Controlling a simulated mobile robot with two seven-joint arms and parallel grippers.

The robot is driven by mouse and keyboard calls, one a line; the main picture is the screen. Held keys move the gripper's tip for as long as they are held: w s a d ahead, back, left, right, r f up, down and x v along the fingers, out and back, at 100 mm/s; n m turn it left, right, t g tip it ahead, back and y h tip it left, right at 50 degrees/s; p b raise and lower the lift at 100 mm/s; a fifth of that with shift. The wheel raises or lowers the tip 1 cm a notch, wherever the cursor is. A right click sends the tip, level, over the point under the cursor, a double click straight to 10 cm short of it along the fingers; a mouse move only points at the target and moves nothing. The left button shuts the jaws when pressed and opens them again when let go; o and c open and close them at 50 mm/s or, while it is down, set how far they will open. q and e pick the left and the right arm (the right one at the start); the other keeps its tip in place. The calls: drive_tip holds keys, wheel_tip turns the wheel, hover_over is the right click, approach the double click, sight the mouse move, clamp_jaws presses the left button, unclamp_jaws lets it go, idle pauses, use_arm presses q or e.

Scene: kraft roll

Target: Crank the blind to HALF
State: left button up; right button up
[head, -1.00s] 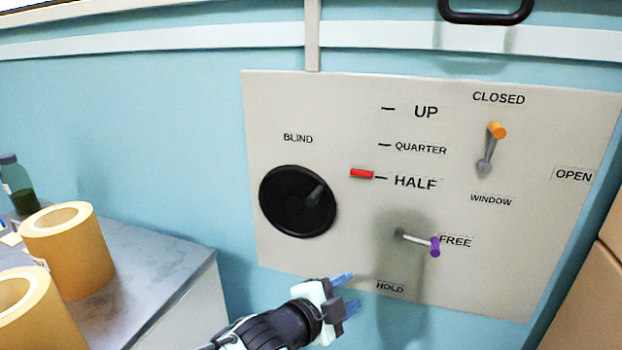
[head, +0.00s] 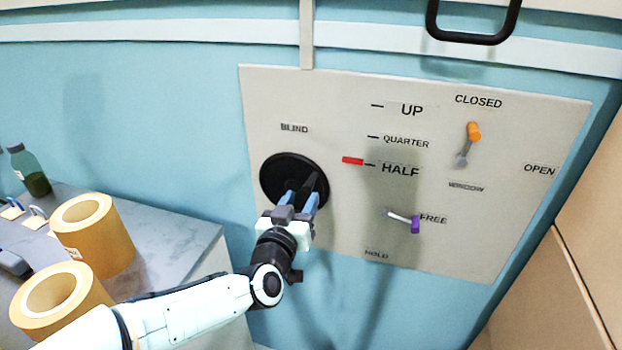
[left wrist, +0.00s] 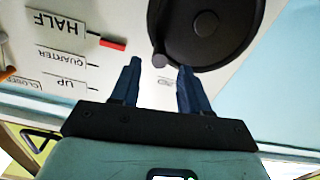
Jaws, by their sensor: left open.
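The black round blind crank (head: 275,178) is on the grey wall panel (head: 450,260), under the word BLIND. Its small grip (left wrist: 158,61) shows in the left wrist view between my fingertips or just beyond them; contact cannot be told. My left gripper (head: 300,194) is open in front of the crank's lower right part and hides some of it. The red pointer (head: 352,160) is about level with the HALF mark (head: 370,165). It also shows in the left wrist view (left wrist: 112,43). My right gripper is not in view.
A purple-tipped lever (head: 415,224) points toward FREE. An orange-tipped window lever (head: 473,131) points up toward CLOSED. Yellow rolls (head: 118,250) and a bottle (head: 37,183) stand on the grey counter (head: 190,245) at left. A black handle (head: 475,38) is above the panel.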

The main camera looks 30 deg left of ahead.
sight(311, 182)
use_arm(q)
drive_tip(key=p+x, duration=0.1)
drive_tip(key=x, duration=0.6)
drive_tip(key=shift+w, duration=0.35)
clamp_jaws()
